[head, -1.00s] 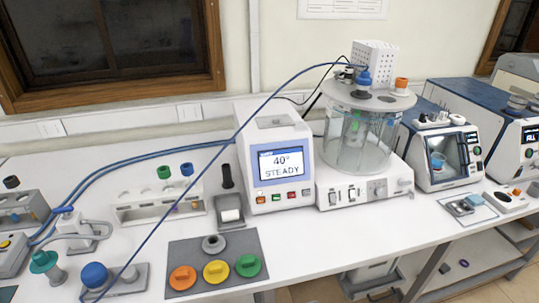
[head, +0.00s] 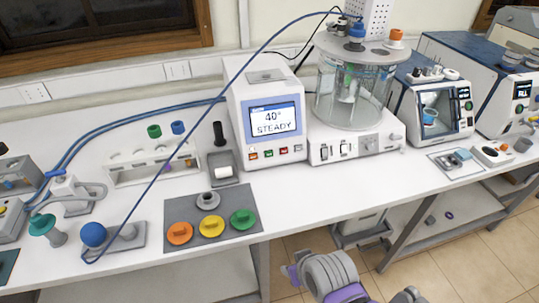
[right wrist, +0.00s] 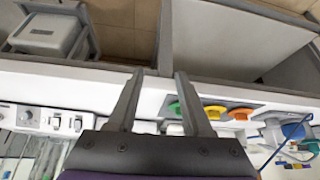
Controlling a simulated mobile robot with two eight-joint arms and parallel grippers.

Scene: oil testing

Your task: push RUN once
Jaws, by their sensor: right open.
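The white control unit (head: 265,115) stands at the back of the bench in the head view. Its lit screen (head: 273,118) reads 40° STEADY. A row of small coloured buttons (head: 275,152) sits under the screen; their labels are too small to read, so I cannot tell which is RUN. My right gripper (right wrist: 158,78) is open and empty in the right wrist view, over the bench's front edge and apart from the buttons. Part of my right arm shows at the bottom of the head view. My left gripper is not in view.
A grey mat (head: 227,231) holds orange, yellow and green knobs at the bench front. A glass bath (head: 352,90) stands right of the control unit. A blue hose (head: 170,157) arches across the bench. Bare bench top (head: 330,178) lies before the unit and bath.

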